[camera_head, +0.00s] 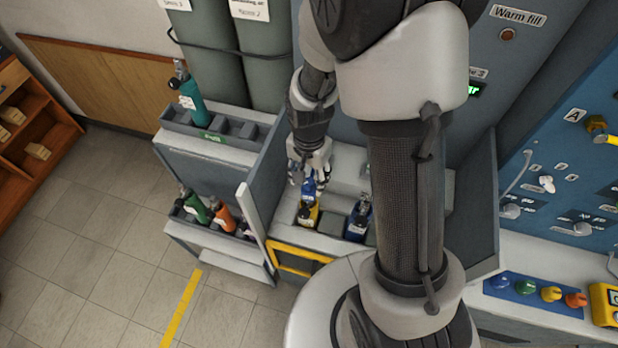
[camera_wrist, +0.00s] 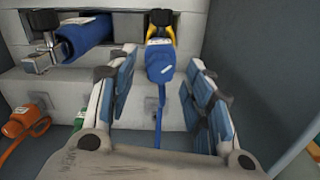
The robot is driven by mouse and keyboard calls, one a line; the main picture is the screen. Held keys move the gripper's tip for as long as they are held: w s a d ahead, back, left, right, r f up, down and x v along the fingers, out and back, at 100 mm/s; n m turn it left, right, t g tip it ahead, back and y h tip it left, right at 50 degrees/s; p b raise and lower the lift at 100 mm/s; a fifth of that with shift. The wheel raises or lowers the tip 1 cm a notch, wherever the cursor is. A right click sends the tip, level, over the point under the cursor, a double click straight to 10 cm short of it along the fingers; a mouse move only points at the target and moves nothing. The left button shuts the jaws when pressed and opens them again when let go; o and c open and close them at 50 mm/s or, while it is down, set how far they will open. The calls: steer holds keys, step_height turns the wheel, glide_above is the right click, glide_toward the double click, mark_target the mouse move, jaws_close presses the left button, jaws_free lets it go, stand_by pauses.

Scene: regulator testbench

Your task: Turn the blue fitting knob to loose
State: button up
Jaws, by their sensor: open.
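A blue fitting (camera_wrist: 160,62) with a white label sits by the yellow bottle (camera_head: 309,217), whose yellow and black top (camera_wrist: 160,18) shows beyond it in the wrist view. A blue hose (camera_wrist: 158,118) trails from the fitting toward me. My gripper (camera_wrist: 160,72) is open, with a finger on either side of the blue fitting and gaps showing on both sides. In the head view, my gripper (camera_head: 308,178) is just above the blue fitting (camera_head: 309,188). I cannot make out a separate knob or any loose marking on the fitting.
A blue bottle (camera_head: 357,222) with a metal valve stands beside the yellow one. An orange fitting (camera_wrist: 27,122) and a partly hidden green one (camera_wrist: 78,121) hang nearby. A grey side wall (camera_head: 258,185) borders the bay. Coloured knobs (camera_head: 551,293) line the right-hand bench.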

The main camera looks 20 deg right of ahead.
steer(key=shift+f, duration=0.3)
steer(key=shift+c, duration=0.4)
steer(key=c, duration=1)
